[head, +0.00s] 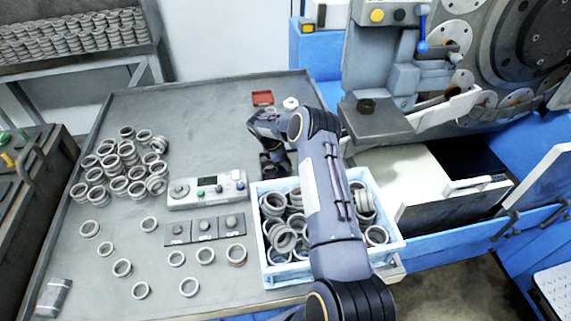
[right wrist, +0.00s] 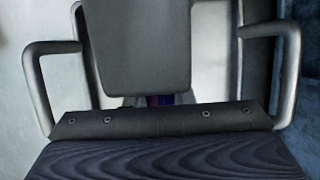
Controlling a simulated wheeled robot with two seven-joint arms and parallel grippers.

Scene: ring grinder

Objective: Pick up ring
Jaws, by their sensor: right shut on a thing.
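Many grey metal rings lie on the table; a heap of rings (head: 128,160) sits at the left and several single rings (head: 149,224) lie in front of it. More rings (head: 284,240) fill a light blue crate (head: 262,268). The right wrist view shows mostly dark gripper housing, with no ring clear. My left gripper is not in view.
A grey table (head: 205,110) has free room at its back. A control box (head: 207,190) with knobs and a row of small switch boxes (head: 205,228) stand left of the crate. A small red tray (head: 262,98) lies farther back. A grinding machine (head: 460,60) stands at right.

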